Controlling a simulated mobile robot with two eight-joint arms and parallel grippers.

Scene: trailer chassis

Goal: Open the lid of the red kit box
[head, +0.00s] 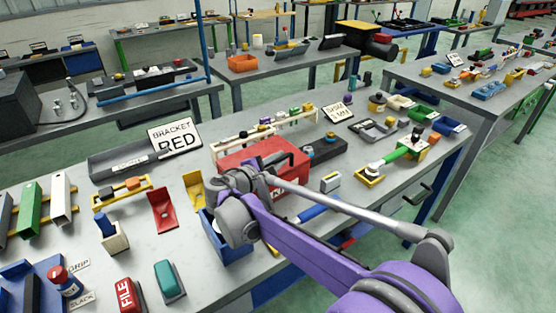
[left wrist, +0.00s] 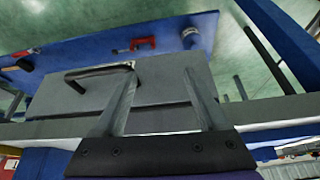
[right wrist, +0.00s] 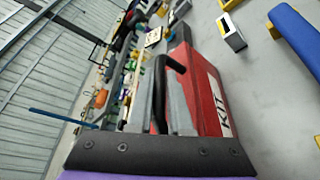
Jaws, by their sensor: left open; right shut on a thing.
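The red kit box (head: 250,155) stands on the grey workbench in the middle of the head view, its lid looking down. My right gripper (right wrist: 160,78) is shut on the black handle (right wrist: 178,64) at the box. In the head view my purple and grey right wrist covers part of the box front. My left gripper (left wrist: 160,75) is open and empty; its fingers point at a grey panel (left wrist: 60,95) with a dark handle. It is not in the head view.
A blue bin (head: 228,243) stands close in front of the box. A yellow bracket (head: 194,189) and red bracket (head: 162,210) are left of it. A white rack (head: 240,141) stands behind. A black tray (head: 125,160) lies farther left. Several small parts crowd the bench right.

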